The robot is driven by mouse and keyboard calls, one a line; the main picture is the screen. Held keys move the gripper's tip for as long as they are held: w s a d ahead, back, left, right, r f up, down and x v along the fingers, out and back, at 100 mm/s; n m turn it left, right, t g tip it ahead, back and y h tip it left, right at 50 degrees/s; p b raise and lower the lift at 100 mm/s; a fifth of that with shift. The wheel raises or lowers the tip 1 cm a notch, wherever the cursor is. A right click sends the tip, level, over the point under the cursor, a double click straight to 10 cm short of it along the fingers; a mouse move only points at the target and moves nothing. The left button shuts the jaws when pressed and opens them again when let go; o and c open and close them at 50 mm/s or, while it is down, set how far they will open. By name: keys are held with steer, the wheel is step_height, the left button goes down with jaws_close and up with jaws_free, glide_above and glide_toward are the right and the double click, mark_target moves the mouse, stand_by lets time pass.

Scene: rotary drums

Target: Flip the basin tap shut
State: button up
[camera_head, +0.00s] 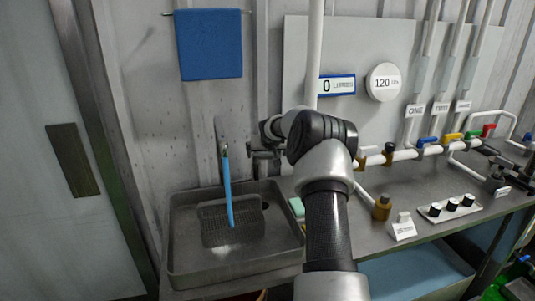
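The grey basin (180,240) sits at the lower left on the bench. A bright blue stream (228,190) falls from the tap (223,147) on the wall above it and lands on a dark grid in the basin. The tap's lever cannot be told apart from the parts around it. My arm comes up from the bottom and bends left at the wall. My gripper (263,157) is small and dark, just right of the tap and above the basin's back right corner. Whether it touches the tap or is open or shut cannot be told.
A blue towel (209,45) hangs above the basin. A pipe with coloured valve handles (452,137) runs along the right. A green sponge (297,206), a brown bottle (382,207) and a panel with black knobs (452,206) are on the bench (425,180).

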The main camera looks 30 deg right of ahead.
steer(key=c, duration=1.2)
steer(key=shift+s+a+f+m+b, duration=0.1)
steer(key=shift+f+m+b, duration=0.25)
steer(key=shift+b, duration=0.8)
steer(key=b, duration=0.1)
steer(key=m+h+b, duration=0.1)
steer(key=b, duration=0.1)
steer(key=shift+s+a+f+g, duration=0.1)
steer(key=shift+a+f+g, duration=0.15)
steer(key=shift+g, duration=0.15)
steer(key=shift+s+a+r+m+h+b, duration=0.15)
steer(key=shift+m+h+b, duration=0.3)
steer(key=shift+b, duration=0.6)
steer(key=shift+s+a+r+m+g+h+b, duration=0.15)
steer(key=shift+s+r+m+g+h+b, duration=0.15)
steer(key=shift+m+g+b, duration=0.45)
steer(key=shift+r+m, duration=0.1)
steer(key=shift+m, duration=0.15)
steer(key=o, duration=1.3)
